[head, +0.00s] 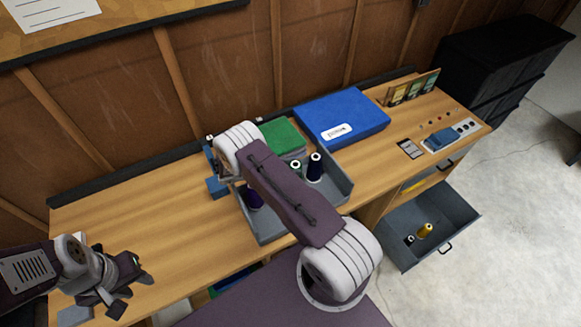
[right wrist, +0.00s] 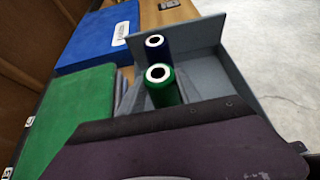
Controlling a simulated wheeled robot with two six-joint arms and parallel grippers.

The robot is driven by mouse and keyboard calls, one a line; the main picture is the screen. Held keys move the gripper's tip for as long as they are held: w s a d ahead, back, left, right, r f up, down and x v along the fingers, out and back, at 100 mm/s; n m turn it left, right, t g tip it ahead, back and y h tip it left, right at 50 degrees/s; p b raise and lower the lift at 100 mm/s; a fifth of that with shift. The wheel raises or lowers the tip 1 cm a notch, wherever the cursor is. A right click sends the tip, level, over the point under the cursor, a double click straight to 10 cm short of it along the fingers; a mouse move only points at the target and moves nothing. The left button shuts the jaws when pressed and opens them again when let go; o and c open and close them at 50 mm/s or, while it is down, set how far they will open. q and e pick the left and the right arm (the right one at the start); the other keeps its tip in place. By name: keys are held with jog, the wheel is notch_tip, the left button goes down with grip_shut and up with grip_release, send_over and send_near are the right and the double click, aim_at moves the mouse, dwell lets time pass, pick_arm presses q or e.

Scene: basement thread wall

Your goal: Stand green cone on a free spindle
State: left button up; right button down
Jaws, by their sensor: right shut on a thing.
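The green cone (right wrist: 163,90) has a white ring on top and stands upright in the middle of the right wrist view, its lower part hidden by my purple arm link. In the head view its pale top (head: 295,165) shows just past my right forearm, over the grey tray (head: 343,190). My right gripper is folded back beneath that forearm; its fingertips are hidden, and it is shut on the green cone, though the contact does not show. My left gripper (head: 122,288) is open and empty over the bench's left end. No free spindle can be made out.
A navy cone (head: 315,168) stands beside the green one; a purple cone (head: 253,198) is at the tray's left. Behind are a green box (head: 283,136) and a blue box (head: 343,112). An open drawer (head: 455,222) juts out at right.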

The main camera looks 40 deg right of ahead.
jog(key=c, duration=0.7)
grip_release()
jog(key=shift+c, duration=0.2)
jog(key=shift+a, duration=0.1)
jog(key=b+v, duration=0.2)
jog(key=v, duration=0.7)
jog(key=shift+b, duration=0.4)
